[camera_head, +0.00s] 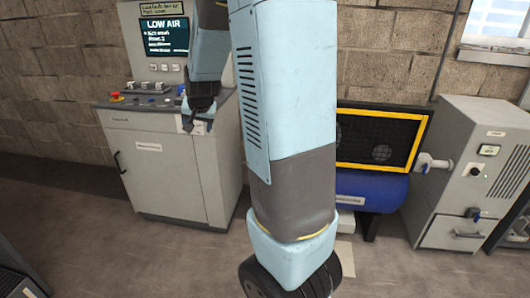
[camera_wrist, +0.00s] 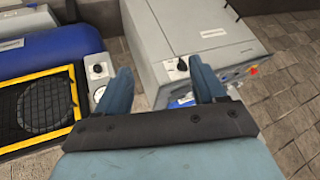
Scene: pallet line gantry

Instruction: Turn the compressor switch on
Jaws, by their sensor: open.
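The compressor has a blue tank (camera_head: 370,190) under a black grille with a yellow frame (camera_head: 378,113); both also show at the left of the wrist view, the tank (camera_wrist: 45,50) and the yellow frame (camera_wrist: 72,92). A round dial on a pale plate (camera_wrist: 98,70) sits beside the tank. A black knob (camera_wrist: 181,65) shows on the grey console (camera_wrist: 160,30), above and between my fingertips in the picture. I cannot tell which of these is the compressor switch. My gripper (camera_head: 197,126) is open and empty in front of the console's upper right front, and its fingers also show in the wrist view (camera_wrist: 160,64).
The console (camera_head: 165,165) carries buttons, a red emergency stop (camera_head: 117,97) and a screen reading LOW AIR (camera_head: 165,37). A grey cabinet (camera_head: 470,170) with a knob and handle stands right of the compressor. My arm hides the space between console and compressor. Floor in front is mostly clear.

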